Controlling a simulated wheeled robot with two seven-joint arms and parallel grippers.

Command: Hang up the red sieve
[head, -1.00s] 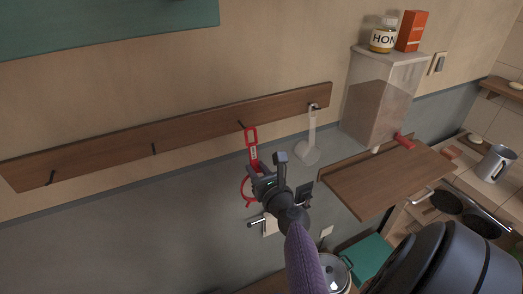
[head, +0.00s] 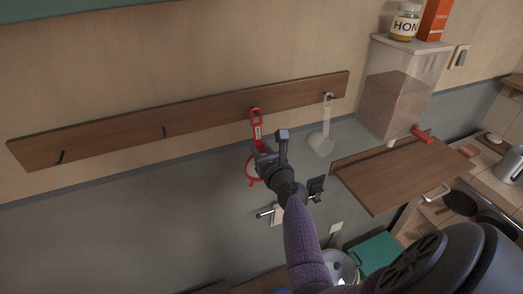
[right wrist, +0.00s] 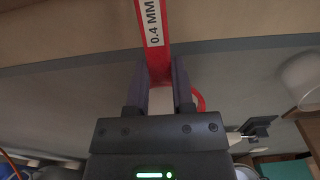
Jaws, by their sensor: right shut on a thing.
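The red sieve (head: 257,131) is upright, handle up, in front of the wooden hook rail (head: 205,119). The slotted top of its handle overlaps a dark hook (head: 254,110); I cannot tell whether the hook passes through the slot. My right gripper (head: 266,159) is shut on the sieve's handle, below its label. The sieve's red ring hangs lower, partly hidden by the gripper. In the right wrist view the handle, labelled "0.4 MM", rises from between the fingers (right wrist: 161,85). My left gripper is not in view.
A white ladle (head: 322,140) hangs on the hook to the right. Free hooks (head: 164,132) are to the left. A dispenser (head: 402,90) and a wooden shelf (head: 395,175) stand out at the right. A small wall bar (head: 275,212) is below the gripper.

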